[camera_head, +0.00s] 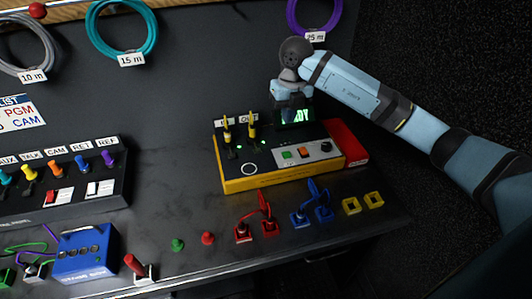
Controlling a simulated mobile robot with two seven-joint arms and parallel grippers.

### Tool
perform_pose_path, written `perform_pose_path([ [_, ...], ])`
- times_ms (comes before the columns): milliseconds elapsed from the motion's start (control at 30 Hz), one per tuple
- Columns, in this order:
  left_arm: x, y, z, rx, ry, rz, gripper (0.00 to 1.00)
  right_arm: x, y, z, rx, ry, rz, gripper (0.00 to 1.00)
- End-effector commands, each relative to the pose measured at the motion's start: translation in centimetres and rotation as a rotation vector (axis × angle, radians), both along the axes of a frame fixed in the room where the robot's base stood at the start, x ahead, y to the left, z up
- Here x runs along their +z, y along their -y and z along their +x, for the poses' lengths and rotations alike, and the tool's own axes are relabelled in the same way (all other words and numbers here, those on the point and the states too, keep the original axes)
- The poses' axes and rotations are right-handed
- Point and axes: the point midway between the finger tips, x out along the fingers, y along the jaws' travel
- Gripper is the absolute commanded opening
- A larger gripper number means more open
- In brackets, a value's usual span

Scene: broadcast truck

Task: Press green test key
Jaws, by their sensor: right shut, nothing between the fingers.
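My right gripper (291,96) is shut and empty, over the back of the tester. It partly covers the small display (299,116) with green letters. The gripper is behind the green key in the view and apart from it. Its fingertips are hard to make out. My left gripper is not in view.
Two yellow plugs (252,132) stand in the tester's left side. A red block (344,141) adjoins its right. Red (267,215) and blue (321,200) cabled connectors lie in front. A black switch panel (60,180) and blue box (86,251) are at left.

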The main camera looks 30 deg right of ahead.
Motion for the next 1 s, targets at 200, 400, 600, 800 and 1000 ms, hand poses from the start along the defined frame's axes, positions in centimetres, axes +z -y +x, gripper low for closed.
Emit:
perform_pose_path([
  [200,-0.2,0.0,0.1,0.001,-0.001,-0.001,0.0,0.9,1.7,0.3,-0.04,0.004,-0.072,0.0],
  [400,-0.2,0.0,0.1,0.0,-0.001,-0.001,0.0,0.8,1.6,0.3,-0.038,0.003,-0.069,0.0],
  [600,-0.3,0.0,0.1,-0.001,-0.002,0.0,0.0,-0.3,1.6,0.3,-0.037,-0.001,-0.068,0.0],
  [800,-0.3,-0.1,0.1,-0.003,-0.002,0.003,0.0,-4.0,1.5,0.2,-0.036,-0.002,-0.065,0.0],
  [1000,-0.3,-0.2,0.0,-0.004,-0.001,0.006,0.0,-8.3,1.5,0.2,-0.037,-0.001,-0.066,0.0],
])
